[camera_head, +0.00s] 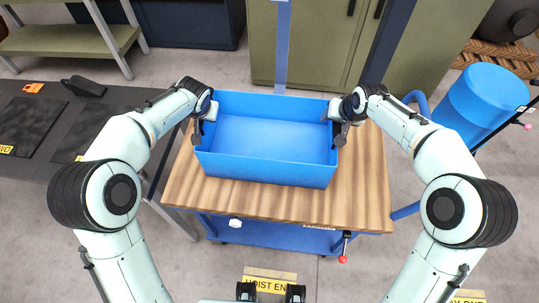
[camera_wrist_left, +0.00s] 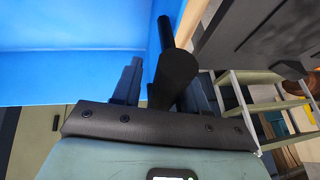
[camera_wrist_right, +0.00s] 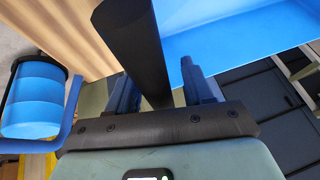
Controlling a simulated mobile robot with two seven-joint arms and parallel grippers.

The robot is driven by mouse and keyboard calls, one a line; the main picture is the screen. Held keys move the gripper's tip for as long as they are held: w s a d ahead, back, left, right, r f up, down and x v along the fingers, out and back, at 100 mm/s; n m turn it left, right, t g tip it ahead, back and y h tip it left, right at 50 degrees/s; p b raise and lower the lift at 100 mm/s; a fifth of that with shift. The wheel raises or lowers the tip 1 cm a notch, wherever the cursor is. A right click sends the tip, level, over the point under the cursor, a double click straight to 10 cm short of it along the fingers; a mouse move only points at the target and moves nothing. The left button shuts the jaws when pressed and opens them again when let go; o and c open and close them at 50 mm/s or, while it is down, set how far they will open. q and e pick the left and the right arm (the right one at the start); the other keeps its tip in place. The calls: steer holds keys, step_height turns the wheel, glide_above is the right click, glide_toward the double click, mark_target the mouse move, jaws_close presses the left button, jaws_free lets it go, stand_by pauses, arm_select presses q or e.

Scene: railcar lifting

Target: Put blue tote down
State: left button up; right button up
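The blue tote (camera_head: 265,168) is an empty open box, level, over the wooden top of the workbench (camera_head: 365,195). I cannot tell if its base touches the wood. My left gripper (camera_head: 208,116) is at the tote's left end and my right gripper (camera_head: 342,117) at its right end. In the left wrist view a dark round bar (camera_wrist_left: 173,82) lies between the fingers beside the blue wall. In the right wrist view a similar bar (camera_wrist_right: 138,50) lies between the fingers. Both grippers appear shut on these end bars; the contact faces are partly hidden.
A dark table (camera_head: 60,130) with black mats stands to the left. A blue drum (camera_head: 485,100) in a blue frame stands at the right. Green cabinets (camera_head: 312,55) are behind the workbench. Bare wood shows in front and right of the tote.

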arm_select(q)
steer(key=shift+o, duration=0.9)
steer(key=shift+d+r, duration=0.1)
steer(key=shift+d, duration=0.05)
arm_select(e)
steer(key=shift+o, duration=0.8)
steer(key=shift+a+r, duration=0.1)
steer(key=shift+s, duration=0.1)
arm_select(q)
steer(key=shift+a, duration=0.25)
arm_select(e)
steer(key=shift+d, duration=0.2)
arm_select(q)
steer(key=shift+r, duration=0.2)
steer(key=v, duration=1.1)
steer(key=shift+s+r, duration=0.25)
arm_select(e)
steer(key=v, duration=1.2)
